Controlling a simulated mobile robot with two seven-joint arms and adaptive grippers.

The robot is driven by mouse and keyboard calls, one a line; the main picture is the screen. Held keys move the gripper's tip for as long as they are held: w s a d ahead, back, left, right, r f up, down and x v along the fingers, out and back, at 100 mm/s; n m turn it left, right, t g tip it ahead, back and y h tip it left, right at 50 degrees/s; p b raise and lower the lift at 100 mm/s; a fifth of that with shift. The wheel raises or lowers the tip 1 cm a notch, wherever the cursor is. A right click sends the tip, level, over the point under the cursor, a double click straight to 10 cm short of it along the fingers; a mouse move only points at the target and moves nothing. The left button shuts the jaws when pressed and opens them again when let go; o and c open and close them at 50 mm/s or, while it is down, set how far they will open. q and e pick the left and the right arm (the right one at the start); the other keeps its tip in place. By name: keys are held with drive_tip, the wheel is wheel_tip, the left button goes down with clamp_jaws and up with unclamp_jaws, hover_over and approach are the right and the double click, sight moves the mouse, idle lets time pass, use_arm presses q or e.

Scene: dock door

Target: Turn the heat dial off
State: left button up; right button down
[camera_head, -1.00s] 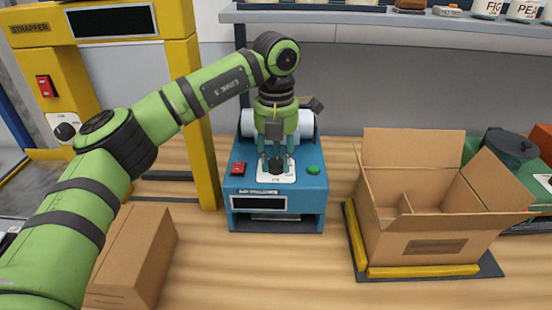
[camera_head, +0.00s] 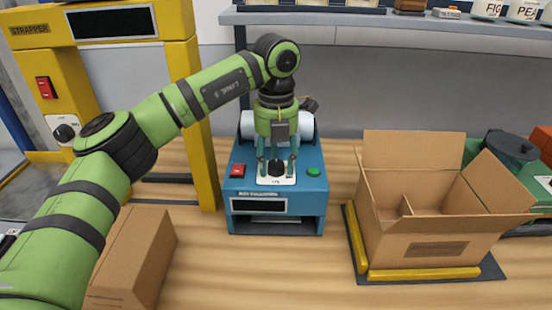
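A black dial (camera_head: 276,168) sits on a white plate (camera_head: 262,179) on top of the blue machine (camera_head: 240,188). My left gripper (camera_head: 277,170) points down over this dial. Its two fingers stand on either side of the dial, with a small gap showing on each side, so it looks open. The dial's pointer and the plate's small lettering are too small to read. Another black dial (camera_head: 64,132) is on the yellow strapper (camera_head: 88,100) at the left, away from the gripper. My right gripper is not in view.
A red button (camera_head: 237,170) and a green button (camera_head: 313,172) flank the plate. A white roll (camera_head: 248,125) lies behind. An open carton (camera_head: 415,245) stands right, a closed box (camera_head: 135,255) front left. A shelf (camera_head: 400,20) runs above. Bench between machine and carton is clear.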

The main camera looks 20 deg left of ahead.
sight(276, 164)
use_arm(q)
drive_tip(key=shift+r, duration=0.1)
wheel_tip(276, 164, up, 12)
idle(0.7)
